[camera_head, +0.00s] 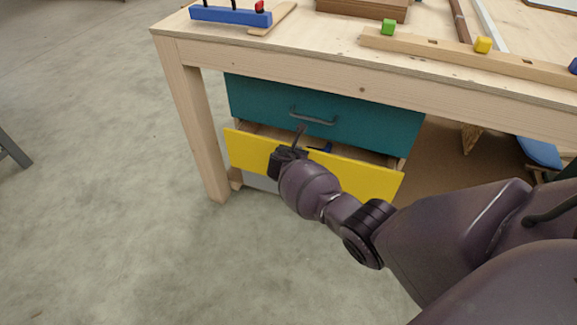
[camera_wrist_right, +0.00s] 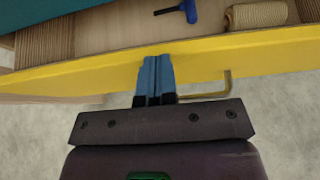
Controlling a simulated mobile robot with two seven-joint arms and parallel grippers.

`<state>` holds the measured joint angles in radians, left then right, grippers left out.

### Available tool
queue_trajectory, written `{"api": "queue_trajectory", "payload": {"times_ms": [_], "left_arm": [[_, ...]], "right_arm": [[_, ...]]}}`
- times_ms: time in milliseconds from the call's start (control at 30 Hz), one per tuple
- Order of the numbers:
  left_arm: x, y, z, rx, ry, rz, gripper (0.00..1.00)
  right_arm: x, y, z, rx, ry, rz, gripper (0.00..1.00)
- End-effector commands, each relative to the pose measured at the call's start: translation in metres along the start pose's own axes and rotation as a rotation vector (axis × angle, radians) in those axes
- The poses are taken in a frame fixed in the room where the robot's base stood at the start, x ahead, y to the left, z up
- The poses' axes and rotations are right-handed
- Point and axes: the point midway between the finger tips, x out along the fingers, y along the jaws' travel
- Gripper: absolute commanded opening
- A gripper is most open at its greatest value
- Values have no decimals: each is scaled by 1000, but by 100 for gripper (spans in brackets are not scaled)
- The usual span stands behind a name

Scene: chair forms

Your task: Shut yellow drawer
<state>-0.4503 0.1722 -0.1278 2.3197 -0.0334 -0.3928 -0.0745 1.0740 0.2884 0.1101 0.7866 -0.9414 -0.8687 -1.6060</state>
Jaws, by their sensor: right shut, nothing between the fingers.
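The yellow drawer (camera_head: 352,175) sits below the teal drawer (camera_head: 375,124) under the workbench and is pulled partly out. Its open top shows behind the yellow front, with a blue-handled tool inside. My right gripper (camera_head: 299,134) is in front of the yellow front, left of its middle, with its fingers at the top edge. In the right wrist view, the shut, empty fingers (camera_wrist_right: 157,75) overlap the yellow front (camera_wrist_right: 210,58); I cannot tell whether they touch it. A thin brass-coloured handle (camera_wrist_right: 222,88) shows to their right. My left gripper is not in view.
The workbench leg (camera_head: 197,125) stands left of the drawers. The floor (camera_head: 110,220) in front and to the left is clear.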

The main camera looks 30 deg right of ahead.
Motion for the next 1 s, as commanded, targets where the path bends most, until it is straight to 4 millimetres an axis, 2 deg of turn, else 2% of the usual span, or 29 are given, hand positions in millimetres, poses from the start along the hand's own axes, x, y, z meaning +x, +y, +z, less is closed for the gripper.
{"api": "queue_trajectory", "payload": {"times_ms": [100, 300, 567, 1000], "left_arm": [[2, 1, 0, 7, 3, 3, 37], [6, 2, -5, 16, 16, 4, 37], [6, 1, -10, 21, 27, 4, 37], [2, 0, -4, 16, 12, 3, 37]], "right_arm": [[15, -1, 4, -4, 2, -3, 0], [25, 0, 12, -1, 2, -1, 0], [26, 0, 15, 1, 1, 1, 0], [23, -3, 16, 2, 0, 0, 0]]}}
